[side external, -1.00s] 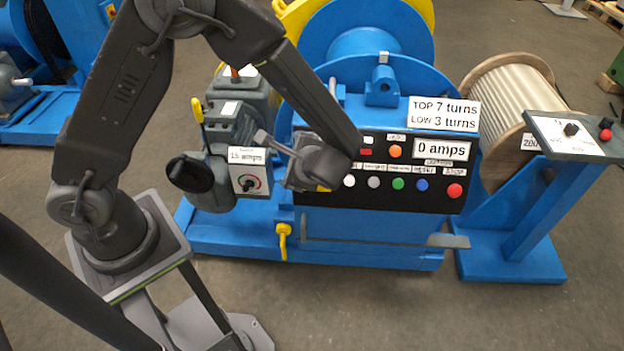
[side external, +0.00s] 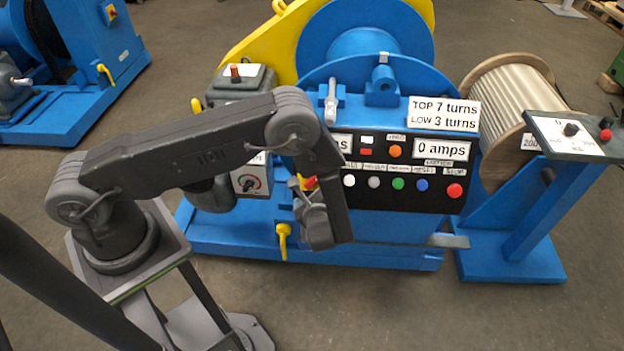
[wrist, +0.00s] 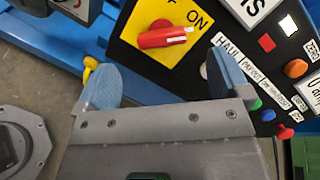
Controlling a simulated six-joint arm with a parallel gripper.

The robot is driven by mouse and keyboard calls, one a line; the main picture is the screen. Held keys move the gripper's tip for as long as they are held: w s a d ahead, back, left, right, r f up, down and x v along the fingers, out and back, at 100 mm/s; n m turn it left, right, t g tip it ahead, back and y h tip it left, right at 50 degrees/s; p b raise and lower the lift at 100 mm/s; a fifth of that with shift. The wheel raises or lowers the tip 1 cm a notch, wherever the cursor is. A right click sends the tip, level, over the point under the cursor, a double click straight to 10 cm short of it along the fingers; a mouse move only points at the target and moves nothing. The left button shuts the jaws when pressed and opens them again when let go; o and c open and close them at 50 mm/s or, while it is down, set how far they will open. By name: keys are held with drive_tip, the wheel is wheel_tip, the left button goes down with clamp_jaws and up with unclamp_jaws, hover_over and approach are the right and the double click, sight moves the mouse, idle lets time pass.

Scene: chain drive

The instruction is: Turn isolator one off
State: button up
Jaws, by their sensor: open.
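The isolator shows in the wrist view as a red rotary handle (wrist: 165,37) on a yellow plate (wrist: 137,45). The handle lies roughly across the picture, its white-marked end toward the word ON. The OFF label is mostly cut off at the top edge. My gripper (wrist: 162,82) is open and empty, its two blue-grey fingertips apart below the handle and not touching it. In the side external view my gripper (side external: 304,190) is at the left end of the black panel, with the red and yellow isolator (side external: 311,183) partly hidden behind it.
The black control panel (side external: 425,195) carries several coloured buttons right of the isolator. A grey box with a dial (side external: 250,180) stands to the left. A yellow-handled valve (side external: 283,235) sits below, also visible in the wrist view (wrist: 90,68). A grey lever (side external: 331,100) stands above.

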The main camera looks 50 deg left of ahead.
drive_tip(key=x, duration=0.7)
drive_tip(key=shift+w+a+f, duration=0.1)
drive_tip(key=shift+w+a, duration=0.05)
drive_tip(key=shift+a, duration=0.1)
drive_tip(key=shift+c, duration=0.2)
drive_tip(key=c, duration=0.9)
